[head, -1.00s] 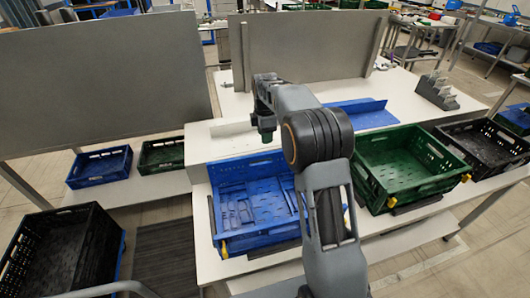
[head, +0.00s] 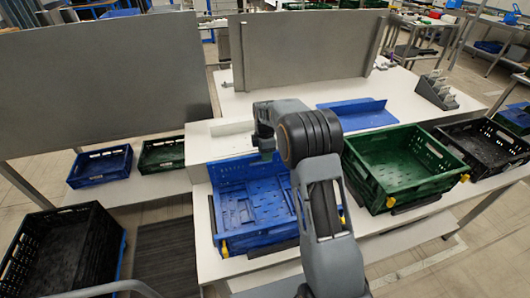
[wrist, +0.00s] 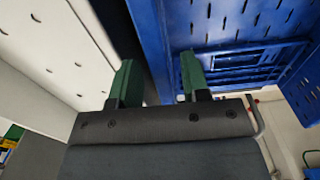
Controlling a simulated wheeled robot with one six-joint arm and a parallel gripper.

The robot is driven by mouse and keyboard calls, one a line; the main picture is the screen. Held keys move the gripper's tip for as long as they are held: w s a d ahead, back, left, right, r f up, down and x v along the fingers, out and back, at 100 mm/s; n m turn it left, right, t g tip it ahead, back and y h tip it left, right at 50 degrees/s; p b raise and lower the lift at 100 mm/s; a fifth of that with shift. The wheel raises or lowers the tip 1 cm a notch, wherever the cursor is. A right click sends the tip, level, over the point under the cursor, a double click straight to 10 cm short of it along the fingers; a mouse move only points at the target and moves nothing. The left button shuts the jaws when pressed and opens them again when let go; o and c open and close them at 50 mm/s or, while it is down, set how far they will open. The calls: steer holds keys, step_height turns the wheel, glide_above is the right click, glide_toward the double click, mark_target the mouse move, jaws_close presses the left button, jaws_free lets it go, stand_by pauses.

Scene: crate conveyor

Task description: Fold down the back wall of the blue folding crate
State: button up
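The blue folding crate (head: 232,240) stands on the white table, left of my arm. Its back wall (head: 232,170) is up, and flat slotted panels show inside on its floor. My gripper (head: 265,154) is at the top edge of the back wall, toward its right end. In the wrist view my gripper (wrist: 157,64) has its two green fingers apart, with the blue crate (wrist: 225,25) beyond the right finger. A dark edge shows between the fingers; I cannot tell whether they touch the wall. My arm hides the crate's right side.
A green crate (head: 385,197) stands right of my arm, with a black crate (head: 505,165) beyond it. A blue angled panel (head: 350,106) lies behind on the white raised surface (head: 215,150). Grey partitions (head: 300,52) stand farther back.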

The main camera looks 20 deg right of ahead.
jaws_close()
steer(key=shift+s+f+b, duration=0.1)
steer(key=shift+b, duration=0.3)
